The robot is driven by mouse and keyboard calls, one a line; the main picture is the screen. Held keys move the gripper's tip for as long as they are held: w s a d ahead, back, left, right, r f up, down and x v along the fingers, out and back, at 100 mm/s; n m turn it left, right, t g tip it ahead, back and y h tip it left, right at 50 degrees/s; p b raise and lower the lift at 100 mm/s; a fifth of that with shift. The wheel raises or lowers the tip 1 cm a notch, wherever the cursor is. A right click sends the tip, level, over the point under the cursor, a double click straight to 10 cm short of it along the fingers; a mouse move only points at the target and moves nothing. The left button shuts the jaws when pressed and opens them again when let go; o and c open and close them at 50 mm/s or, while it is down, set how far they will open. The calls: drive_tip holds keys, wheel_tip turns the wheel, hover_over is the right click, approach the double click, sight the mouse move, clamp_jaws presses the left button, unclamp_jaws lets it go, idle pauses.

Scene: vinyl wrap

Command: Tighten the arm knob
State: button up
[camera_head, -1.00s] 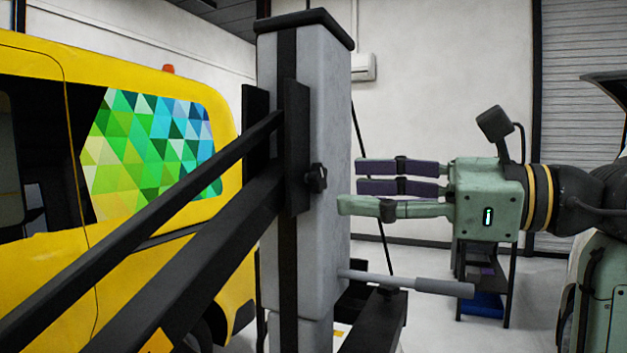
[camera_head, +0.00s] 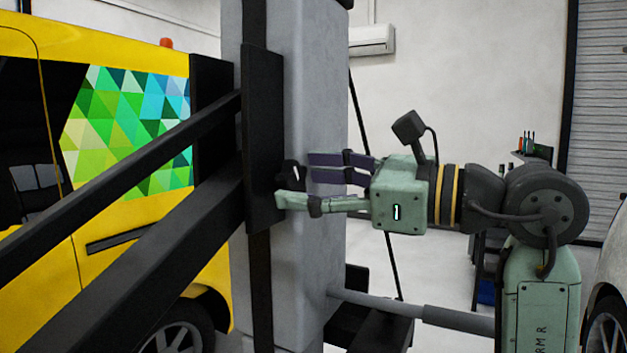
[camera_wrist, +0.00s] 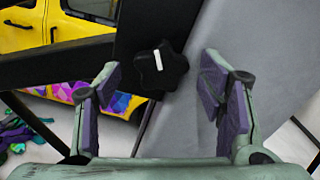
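The arm knob (camera_wrist: 158,70) is black and lobed with a white mark. It sits on the black carriage plate (camera_head: 263,140) of a grey column. In the head view the knob (camera_head: 291,175) is partly hidden by my fingers. My green gripper (camera_head: 296,186) reaches in from the right, with its fingertips at the knob. In the wrist view my gripper (camera_wrist: 162,82) is open, with purple-padded fingers apart and the knob ahead between their tips. I see no clear contact.
Two black lift arms (camera_head: 130,235) slope from the plate to the lower left, in front of a yellow van (camera_head: 110,275). The grey column (camera_head: 315,250) stands just beyond my fingers. A grey bar (camera_head: 410,311) juts right from its lower part, below my gripper.

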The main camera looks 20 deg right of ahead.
drive_tip(key=c, duration=1.1)
drive_tip(key=shift+d+m, duration=0.1)
drive_tip(key=shift+m, duration=0.3)
drive_tip(key=m+b, duration=0.1)
drive_tip(key=m, duration=0.3)
drive_tip(key=shift+f, duration=0.1)
drive_tip(key=m+b, duration=0.1)
drive_tip(key=m, duration=0.4)
drive_tip(key=shift+b, duration=0.3)
drive_tip(key=m+b, duration=0.1)
drive_tip(key=m, duration=0.6)
drive_tip(key=shift+m, duration=0.3)
drive_tip(key=m+b, duration=0.1)
drive_tip(key=m, duration=0.5)
drive_tip(key=shift+m, duration=0.4)
